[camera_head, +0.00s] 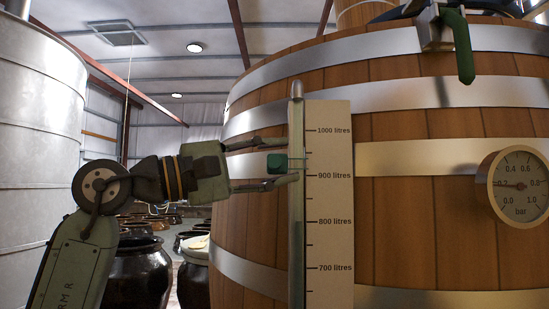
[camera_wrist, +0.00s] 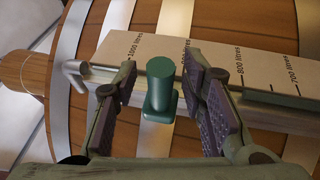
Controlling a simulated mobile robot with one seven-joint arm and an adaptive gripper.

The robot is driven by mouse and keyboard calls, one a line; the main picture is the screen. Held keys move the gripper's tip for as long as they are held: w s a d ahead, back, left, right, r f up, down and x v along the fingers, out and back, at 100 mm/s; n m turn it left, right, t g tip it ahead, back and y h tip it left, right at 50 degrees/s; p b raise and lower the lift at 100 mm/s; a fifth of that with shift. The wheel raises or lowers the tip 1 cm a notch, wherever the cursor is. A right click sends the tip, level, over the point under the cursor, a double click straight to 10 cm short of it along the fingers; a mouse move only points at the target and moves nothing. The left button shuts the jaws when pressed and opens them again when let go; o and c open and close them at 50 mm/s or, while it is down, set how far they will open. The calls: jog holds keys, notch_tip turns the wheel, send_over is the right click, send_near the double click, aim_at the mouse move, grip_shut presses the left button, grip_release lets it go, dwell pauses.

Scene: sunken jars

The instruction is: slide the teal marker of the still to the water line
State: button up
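The teal marker (camera_head: 277,163) sits on the upright sight tube (camera_head: 297,235) of the wooden still (camera_head: 405,205), between the 900 and 1000 litre marks of the pale scale board (camera_head: 334,200). My gripper (camera_head: 291,160) reaches in from the left, with one finger above the marker and one below. In the wrist view, the marker (camera_wrist: 160,85) stands between the two open fingers, with gaps visible on both sides. The fingers look apart from it.
A pressure gauge (camera_head: 519,185) is on the still at the right, and a green-handled valve (camera_head: 458,42) is at its top. A large metal tank (camera_head: 38,130) stands at the left. Dark jars (camera_head: 140,272) stand on the floor behind my arm.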

grip_shut()
dwell(0.5)
dwell(0.4)
